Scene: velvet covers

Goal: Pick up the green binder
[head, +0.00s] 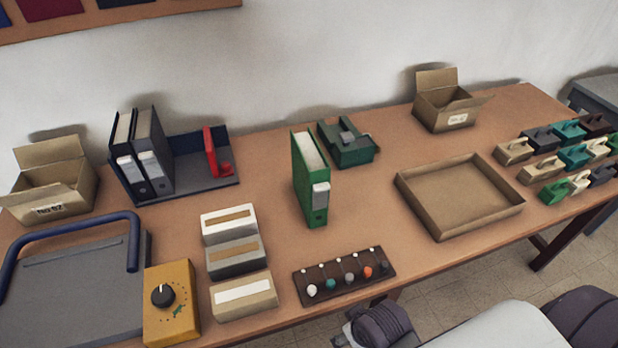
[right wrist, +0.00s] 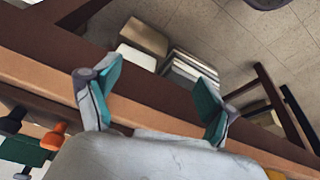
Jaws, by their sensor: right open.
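The green binder (head: 303,182) stands upright near the middle of the wooden table in the head view, with a pale label on its spine and white pages showing on top. It stands alone and nothing touches it. My right gripper (right wrist: 158,88) is open and empty in the right wrist view, its teal-padded fingers spread near the table's front edge. The binder is not in that view. Part of my right arm shows at the bottom right of the head view, in front of the table and apart from the binder. My left gripper is not in view.
A dark knob rack (head: 344,279) lies in front of the binder, and a green tape dispenser (head: 346,146) stands behind it. Left are card boxes (head: 236,258) and a blue organizer (head: 200,190) with two dark binders. Right is an open tray (head: 460,197). Bare tabletop surrounds the binder.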

